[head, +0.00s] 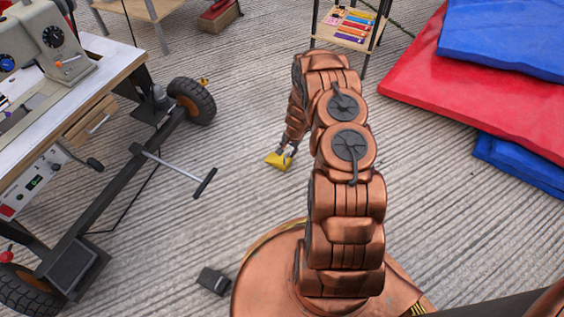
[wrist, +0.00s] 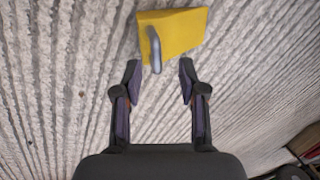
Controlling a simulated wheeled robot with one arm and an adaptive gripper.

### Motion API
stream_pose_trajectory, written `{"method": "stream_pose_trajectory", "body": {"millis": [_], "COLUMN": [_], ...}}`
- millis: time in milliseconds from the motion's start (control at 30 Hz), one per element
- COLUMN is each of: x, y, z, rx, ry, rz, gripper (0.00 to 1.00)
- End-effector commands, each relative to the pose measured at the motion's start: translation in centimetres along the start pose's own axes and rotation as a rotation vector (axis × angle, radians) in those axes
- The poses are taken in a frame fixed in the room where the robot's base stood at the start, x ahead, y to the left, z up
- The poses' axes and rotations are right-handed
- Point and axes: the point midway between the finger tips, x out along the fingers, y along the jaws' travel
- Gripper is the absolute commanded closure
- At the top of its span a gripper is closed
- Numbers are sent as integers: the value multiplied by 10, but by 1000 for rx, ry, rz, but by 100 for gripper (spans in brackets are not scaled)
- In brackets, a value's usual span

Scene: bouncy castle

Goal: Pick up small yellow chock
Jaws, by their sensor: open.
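A yellow chock (wrist: 184,30) with a grey metal handle lies on the ribbed grey floor. In the head view the yellow chock (head: 278,161) is just at the end of my arm, partly hidden by the gripper. My gripper (wrist: 159,70) is open and empty. In the wrist view its two fingers point toward the chock, which lies just beyond the fingertips; the handle's lower end shows between them. My gripper also shows small in the head view (head: 288,150). I cannot tell whether any finger touches the chock.
A wheeled cart (head: 120,75) with a sewing machine stands at left, its T-shaped bar (head: 204,183) reaching toward the middle. Another small yellow item (head: 203,82) sits by its wheel. A dark block (head: 213,281) lies near my base. Red (head: 425,75) and blue mats lie at right.

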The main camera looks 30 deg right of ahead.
Motion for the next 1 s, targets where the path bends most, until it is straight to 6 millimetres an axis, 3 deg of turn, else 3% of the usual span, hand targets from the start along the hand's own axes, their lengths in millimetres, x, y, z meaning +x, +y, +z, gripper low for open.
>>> {"method": "stream_pose_trajectory", "body": {"millis": [233,533,900,1000], "x": [38,41,41,41], "y": [5,3,3,3], "z": [2,1,1,1], "rx": [0,-1,-1,-1], "ry": [-3,-2,-2,-2], "rz": [2,1,1,1], "gripper": [59,59,97,100]}}
